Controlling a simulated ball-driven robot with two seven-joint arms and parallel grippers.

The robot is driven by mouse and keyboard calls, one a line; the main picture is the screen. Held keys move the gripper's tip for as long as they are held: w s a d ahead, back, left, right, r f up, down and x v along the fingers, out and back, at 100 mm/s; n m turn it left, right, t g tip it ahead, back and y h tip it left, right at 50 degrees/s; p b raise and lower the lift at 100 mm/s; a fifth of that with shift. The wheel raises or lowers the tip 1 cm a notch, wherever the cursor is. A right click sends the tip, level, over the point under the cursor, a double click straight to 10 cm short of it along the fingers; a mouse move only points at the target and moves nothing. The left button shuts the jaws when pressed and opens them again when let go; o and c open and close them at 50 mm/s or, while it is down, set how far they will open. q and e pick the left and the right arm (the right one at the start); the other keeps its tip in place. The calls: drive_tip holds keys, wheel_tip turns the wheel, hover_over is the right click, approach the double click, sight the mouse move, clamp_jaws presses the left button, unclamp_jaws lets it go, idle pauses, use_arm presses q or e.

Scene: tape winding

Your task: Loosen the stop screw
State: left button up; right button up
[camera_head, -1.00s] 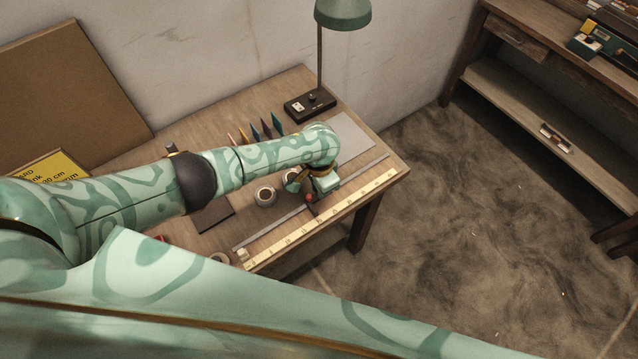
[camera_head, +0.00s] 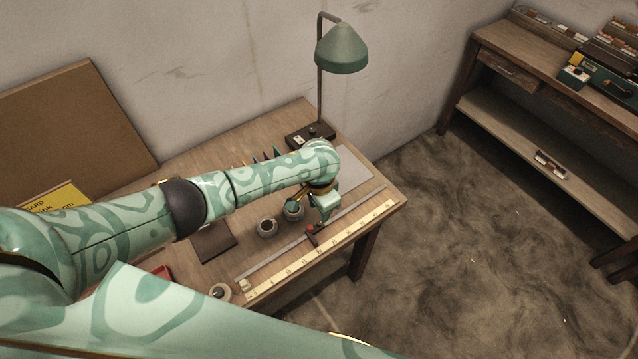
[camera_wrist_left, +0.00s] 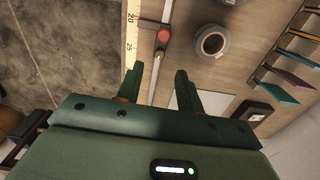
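The stop screw is a small red knob (camera_head: 310,229) on a dark stop block that sits across the metal rail (camera_head: 275,252). In the left wrist view the red knob (camera_wrist_left: 163,36) is beyond the fingertips, roughly in line with the gap between them. My left gripper (camera_head: 325,213) is above the rail, just right of the knob in the head view. In the left wrist view my left gripper (camera_wrist_left: 159,78) is open, with nothing between its fingers, and apart from the knob. My right gripper is not in view.
A yellow ruler (camera_head: 330,243) runs along the front table edge. A green lamp (camera_head: 342,50) stands behind. A grey mat (camera_head: 352,172) lies at the right. A shelf (camera_head: 530,130) is across the floor.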

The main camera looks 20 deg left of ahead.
use_arm(q)
wheel_tip(320, 180, up, 10)
drive_tip(key=p, duration=0.3)
drive_tip(key=shift+s+f, duration=0.1)
idle(0.3)
